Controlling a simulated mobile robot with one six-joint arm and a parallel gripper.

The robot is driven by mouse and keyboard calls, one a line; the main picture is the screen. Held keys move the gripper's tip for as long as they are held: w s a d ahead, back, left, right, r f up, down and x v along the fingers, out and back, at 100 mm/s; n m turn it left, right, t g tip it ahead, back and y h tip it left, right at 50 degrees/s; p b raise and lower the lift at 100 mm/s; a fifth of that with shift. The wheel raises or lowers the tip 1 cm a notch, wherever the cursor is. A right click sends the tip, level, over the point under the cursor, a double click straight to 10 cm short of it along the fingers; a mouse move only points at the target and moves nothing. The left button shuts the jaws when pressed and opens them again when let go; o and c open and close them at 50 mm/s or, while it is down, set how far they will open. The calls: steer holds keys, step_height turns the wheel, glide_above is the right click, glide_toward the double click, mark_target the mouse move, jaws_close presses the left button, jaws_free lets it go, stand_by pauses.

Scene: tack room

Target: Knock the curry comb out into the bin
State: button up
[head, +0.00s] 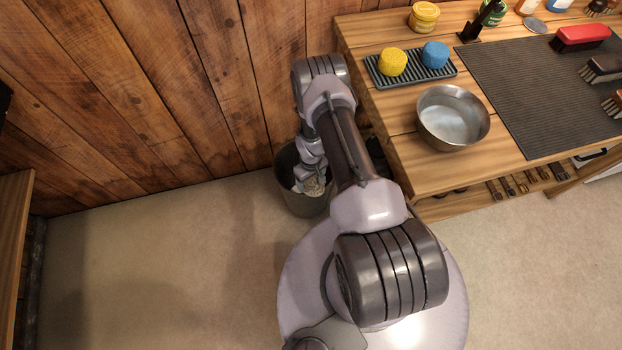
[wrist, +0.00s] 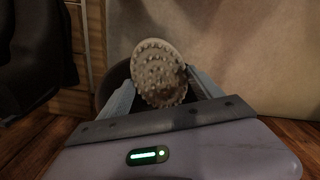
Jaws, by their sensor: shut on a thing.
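The curry comb (wrist: 158,70) is a round, beige-grey disc with rows of knobs, held face-on between the fingers in the wrist view. In the head view only a small pale part of the comb (head: 313,187) shows below my wrist. My gripper (wrist: 162,90) is shut on it. The bin (head: 298,205) is a dark grey round bucket on the floor beside the workbench. My gripper and the comb are over its mouth; their exact height above the rim is unclear. Part of the bin's dark rim shows behind the comb in the wrist view (wrist: 106,84).
The wooden workbench (head: 405,170) stands to the right of the bin. It holds a metal bowl (head: 453,118), a ribbed tray (head: 412,80) with yellow and blue sponges, a dark mat (head: 530,95) and brushes. A plank wall (head: 150,100) rises behind; floor to the left is clear.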

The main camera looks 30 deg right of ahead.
step_height(320, 180, down, 3)
steer(key=shift+b, duration=0.75)
step_height(320, 180, up, 6)
steer(key=p, duration=0.5)
steer(key=shift+r, duration=0.25)
steer(key=c, duration=0.3)
step_height(320, 180, down, 6)
steer(key=b, duration=0.4)
steer(key=shift+f, duration=0.1)
steer(key=shift+r, duration=0.4)
steer(key=shift+c, duration=0.9)
step_height(320, 180, up, 6)
steer(key=p, duration=0.4)
steer(key=shift+f+p, duration=0.1)
steer(key=shift+p, duration=0.2)
step_height(320, 180, down, 6)
steer(key=b, duration=0.5)
steer(key=shift+f, duration=0.25)
step_height(320, 180, up, 7)
steer(key=p, duration=0.5)
steer(key=shift+f, duration=0.25)
